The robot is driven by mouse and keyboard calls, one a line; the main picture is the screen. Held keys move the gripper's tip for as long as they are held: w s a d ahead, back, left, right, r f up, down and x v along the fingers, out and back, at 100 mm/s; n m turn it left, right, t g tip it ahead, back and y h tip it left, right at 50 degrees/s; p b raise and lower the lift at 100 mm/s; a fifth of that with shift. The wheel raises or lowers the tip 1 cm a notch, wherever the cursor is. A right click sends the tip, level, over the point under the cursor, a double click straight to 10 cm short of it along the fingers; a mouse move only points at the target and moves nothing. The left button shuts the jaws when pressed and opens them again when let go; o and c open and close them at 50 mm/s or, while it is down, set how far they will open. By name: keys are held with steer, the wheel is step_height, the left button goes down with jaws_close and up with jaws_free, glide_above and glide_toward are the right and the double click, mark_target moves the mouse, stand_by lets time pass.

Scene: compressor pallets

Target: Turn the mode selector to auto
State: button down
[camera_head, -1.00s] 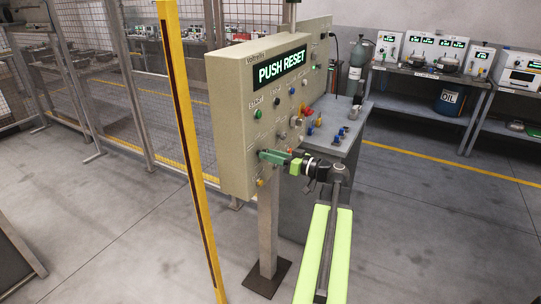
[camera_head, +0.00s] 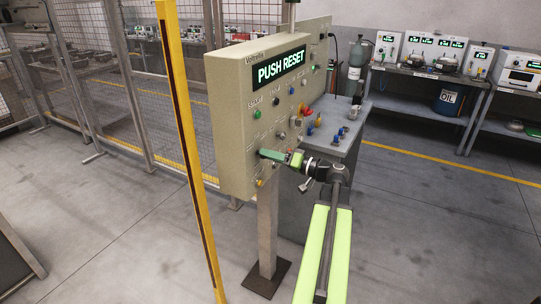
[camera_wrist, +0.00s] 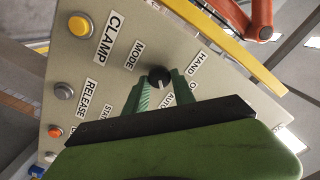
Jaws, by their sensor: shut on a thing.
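The mode selector is a black round knob (camera_wrist: 160,74) on the beige control panel (camera_head: 232,120). In the wrist view the MODE label lies to its left. HAND is at its right, and a partly hidden AUTO label is below right, near the fingers. My gripper (camera_wrist: 162,86) has its two green fingers on either side of the knob, shut on it. A small pale mark shows on the knob's lower side, but its exact setting is hard to read. In the head view my gripper (camera_head: 268,155) is at the panel's lower part and hides the knob.
The panel's display (camera_head: 280,66) reads PUSH RESET. A yellow CLAMP button (camera_wrist: 80,25) and a grey RELEASE button (camera_wrist: 63,91) are beside the selector. A yellow post (camera_head: 186,130) stands left of the panel. A grey bench (camera_head: 345,150) stands behind it.

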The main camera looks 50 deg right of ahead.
stand_by(0.3)
steer(key=c, duration=1.1)
jaws_free()
steer(key=shift+o, duration=0.2)
steer(key=shift+s, duration=0.1)
steer(key=v, duration=1.7)
steer(key=shift+s, duration=0.2)
steer(key=shift+w, duration=0.1)
